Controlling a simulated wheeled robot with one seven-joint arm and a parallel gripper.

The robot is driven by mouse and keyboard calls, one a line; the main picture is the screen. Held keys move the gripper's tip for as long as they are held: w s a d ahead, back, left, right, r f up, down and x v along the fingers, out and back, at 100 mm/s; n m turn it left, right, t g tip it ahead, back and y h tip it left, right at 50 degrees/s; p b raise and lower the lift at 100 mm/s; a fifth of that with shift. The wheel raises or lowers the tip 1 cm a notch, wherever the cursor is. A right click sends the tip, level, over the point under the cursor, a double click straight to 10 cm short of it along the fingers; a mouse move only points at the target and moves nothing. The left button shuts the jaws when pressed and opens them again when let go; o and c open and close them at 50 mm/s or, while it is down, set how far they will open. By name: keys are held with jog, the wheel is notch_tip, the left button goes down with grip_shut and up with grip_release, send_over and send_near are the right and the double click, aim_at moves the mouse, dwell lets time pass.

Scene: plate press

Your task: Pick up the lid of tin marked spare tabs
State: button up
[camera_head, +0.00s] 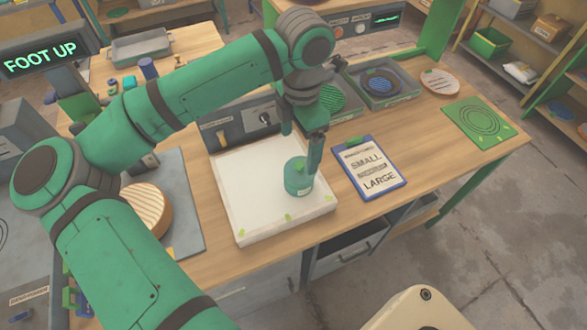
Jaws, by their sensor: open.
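A small green round tin (298,186) stands upright on a white square pad (250,205), near its right side. Its lid (296,164) has a small knob on top and appears to be on the tin. I cannot read any marking on it. My gripper (300,152) points down over the tin with its fingers apart. The right finger reaches down at the tin's right side and hides part of it. The left finger shows behind and above the lid. I cannot tell whether either finger touches the lid.
A clipboard (370,166) reading SMALL and LARGE lies right of the pad. Grey trays (398,94) with round striped plates stand behind. A green mat (478,124) lies at the right. A ribbed round plate (147,211) sits left on a grey plate. A FOOT UP sign (40,58) hangs at left.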

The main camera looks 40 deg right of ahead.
aim_at(302, 163)
jog(key=f, duration=0.2)
jog(key=s+d+f, duration=0.1)
jog(key=shift+f, duration=0.15)
jog(key=f, duration=0.2)
jog(key=w+f, duration=0.1)
jog(key=f, duration=0.1)
jog(key=shift+a+f, duration=0.1)
jog(key=shift+f, duration=0.25)
jog(key=shift+a+f, duration=0.1)
jog(key=shift+f, duration=0.05)
jog(key=shift+a, duration=0.15)
jog(key=shift+s+d, duration=0.3)
jog(key=shift+d, duration=0.1)
jog(key=c, duration=1.1)
jog(key=shift+c, duration=0.6)
jog(key=shift+w+a, duration=0.1)
jog(key=shift+a, duration=0.05)
